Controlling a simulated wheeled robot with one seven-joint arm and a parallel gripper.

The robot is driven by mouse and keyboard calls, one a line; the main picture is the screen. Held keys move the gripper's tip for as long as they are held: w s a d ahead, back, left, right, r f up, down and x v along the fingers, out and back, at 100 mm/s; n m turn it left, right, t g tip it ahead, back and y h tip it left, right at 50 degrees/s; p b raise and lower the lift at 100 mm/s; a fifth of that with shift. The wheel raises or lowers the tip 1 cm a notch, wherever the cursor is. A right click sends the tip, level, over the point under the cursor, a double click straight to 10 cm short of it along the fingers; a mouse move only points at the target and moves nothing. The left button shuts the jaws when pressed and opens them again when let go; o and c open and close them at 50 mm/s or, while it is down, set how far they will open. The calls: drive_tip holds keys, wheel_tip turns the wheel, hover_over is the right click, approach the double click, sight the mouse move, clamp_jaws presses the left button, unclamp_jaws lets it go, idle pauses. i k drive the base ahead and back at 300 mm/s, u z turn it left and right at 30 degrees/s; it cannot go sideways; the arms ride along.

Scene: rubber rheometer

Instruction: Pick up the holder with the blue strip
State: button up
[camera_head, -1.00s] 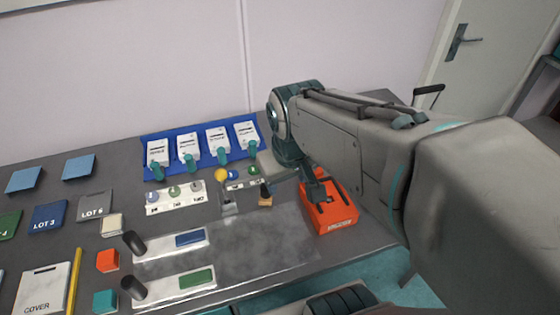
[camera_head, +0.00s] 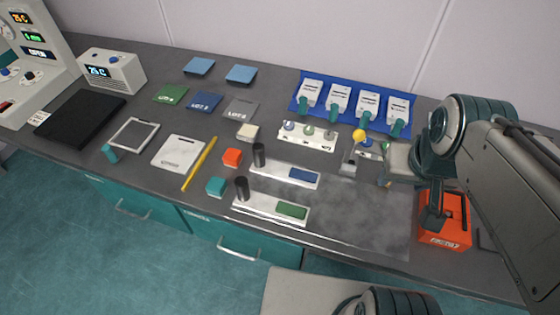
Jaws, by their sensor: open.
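The holder with the blue strip (camera_head: 272,171) lies on the grey bench in the head view. It is a flat pale plate with an upright black cylinder (camera_head: 259,155) at its left end and a blue strip (camera_head: 304,175) at its right. A similar holder with a green strip (camera_head: 262,206) lies just in front of it. My gripper (camera_head: 388,178) is at the right, above the bench and well apart from both holders. It is open; its fingers are small and partly hidden, and I see nothing held in it.
An orange box (camera_head: 456,225) stands under my arm at the right. A blue rack (camera_head: 300,104) with several white units is at the back. A white strip (camera_head: 318,142) with round pieces lies behind the holder. Orange (camera_head: 232,157) and teal (camera_head: 216,186) blocks sit to its left. Bare bench lies right of it.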

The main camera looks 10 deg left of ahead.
sight(294, 174)
drive_tip(key=u, duration=0.95)
drive_tip(key=k, duration=0.5)
drive_tip(key=u, duration=1.35)
drive_tip(key=i, duration=1.05)
drive_tip(key=z, duration=1.95)
